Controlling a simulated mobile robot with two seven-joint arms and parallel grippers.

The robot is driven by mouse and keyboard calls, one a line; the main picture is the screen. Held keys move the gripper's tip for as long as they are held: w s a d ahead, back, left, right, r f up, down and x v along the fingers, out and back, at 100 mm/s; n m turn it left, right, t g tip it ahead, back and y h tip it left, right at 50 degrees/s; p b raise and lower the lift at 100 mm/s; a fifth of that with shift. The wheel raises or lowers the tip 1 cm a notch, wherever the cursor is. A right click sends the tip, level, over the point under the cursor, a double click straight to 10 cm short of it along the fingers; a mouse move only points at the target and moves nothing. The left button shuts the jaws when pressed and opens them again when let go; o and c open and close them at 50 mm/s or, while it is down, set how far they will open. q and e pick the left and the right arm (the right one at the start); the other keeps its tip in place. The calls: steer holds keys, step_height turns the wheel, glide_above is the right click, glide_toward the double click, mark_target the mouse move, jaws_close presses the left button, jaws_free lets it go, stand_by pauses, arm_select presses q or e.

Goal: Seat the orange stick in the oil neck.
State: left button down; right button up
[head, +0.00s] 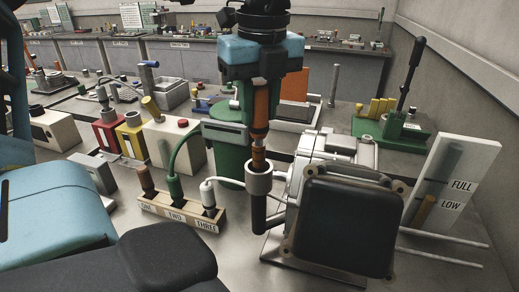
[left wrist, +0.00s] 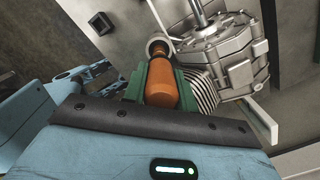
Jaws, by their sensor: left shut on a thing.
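My left gripper (head: 259,128) comes down from the top in the head view, its green fingers shut on the orange stick (head: 261,103). The stick stands near upright. Its narrow lower end is at the mouth of the oil neck (head: 259,184), a pale ring on a dark bent pipe beside the engine housing (head: 345,222). I cannot tell how far the tip is inside. In the left wrist view the stick (left wrist: 163,82) lies between the fingers (left wrist: 163,72), pointing toward the round neck (left wrist: 158,46). My right gripper is not in view.
A block labelled ONE, TWO, THREE (head: 180,212) with plugs and cables stands left of the neck. A white FULL/LOW panel (head: 458,180) stands at the right. Red (head: 108,134) and yellow (head: 131,138) boxes, and a green lever fixture (head: 395,130), stand behind.

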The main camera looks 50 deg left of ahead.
mark_target(259, 136)
arm_select(q)
steer(key=shift+f+b, duration=0.5)
steer(key=shift+f, duration=0.45)
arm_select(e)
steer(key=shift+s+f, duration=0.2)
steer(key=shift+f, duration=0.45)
arm_select(q)
steer(key=shift+f, duration=0.3)
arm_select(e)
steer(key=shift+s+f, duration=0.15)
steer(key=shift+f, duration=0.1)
arm_select(q)
steer(key=shift+f+b, duration=0.6)
steer(key=shift+f, duration=0.15)
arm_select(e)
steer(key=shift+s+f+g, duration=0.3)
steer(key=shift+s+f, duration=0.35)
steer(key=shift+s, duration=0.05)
arm_select(q)
steer(key=shift+f+b, duration=0.35)
steer(key=shift+f, duration=0.1)
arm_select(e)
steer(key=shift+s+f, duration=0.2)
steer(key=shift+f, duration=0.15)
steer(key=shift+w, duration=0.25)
